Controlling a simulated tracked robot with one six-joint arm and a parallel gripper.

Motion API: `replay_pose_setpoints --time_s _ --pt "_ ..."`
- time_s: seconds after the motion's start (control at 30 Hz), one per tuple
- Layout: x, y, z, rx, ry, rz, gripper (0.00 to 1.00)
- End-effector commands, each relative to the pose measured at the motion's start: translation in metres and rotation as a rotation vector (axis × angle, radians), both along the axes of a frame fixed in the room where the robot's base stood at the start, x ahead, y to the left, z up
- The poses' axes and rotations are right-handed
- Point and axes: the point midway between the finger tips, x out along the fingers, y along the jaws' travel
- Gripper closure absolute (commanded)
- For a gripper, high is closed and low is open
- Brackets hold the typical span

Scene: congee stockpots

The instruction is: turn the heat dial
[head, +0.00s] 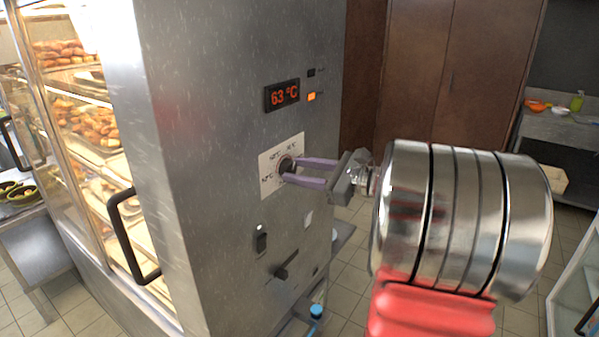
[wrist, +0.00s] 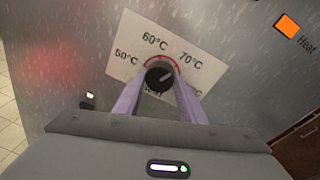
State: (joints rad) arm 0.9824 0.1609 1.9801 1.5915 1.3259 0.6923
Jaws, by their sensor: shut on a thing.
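The heat dial (wrist: 159,77) is a small black round knob on a white scale plate (wrist: 185,45) with a red arc and marks including 50, 60 and 70 °C. In the head view the dial (head: 286,165) sits on the grey side panel of a steel cabinet. My gripper (head: 291,170) has two purple fingers, shut on the dial from either side. In the wrist view the fingertips (wrist: 159,85) flank the knob. The knob's light pointer line aims to the upper right. The lower part of the plate is partly hidden by the fingers.
A red display (head: 282,95) reads 63 °C, with a lit orange Heat light (head: 312,97) beside it. Below are a small switch (head: 261,240) and a black lever (head: 287,264). A door handle (head: 130,236) juts out by the glass shelves of pastries. Tiled floor is open behind my arm.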

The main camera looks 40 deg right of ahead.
Motion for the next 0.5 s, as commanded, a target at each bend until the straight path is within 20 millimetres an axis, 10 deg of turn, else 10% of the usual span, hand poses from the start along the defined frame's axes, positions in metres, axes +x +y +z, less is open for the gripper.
replay_pose_setpoints --time_s 0.5 --pt "-0.0003 0.0008 -0.0052 0.057 0.027 0.002 0.85"
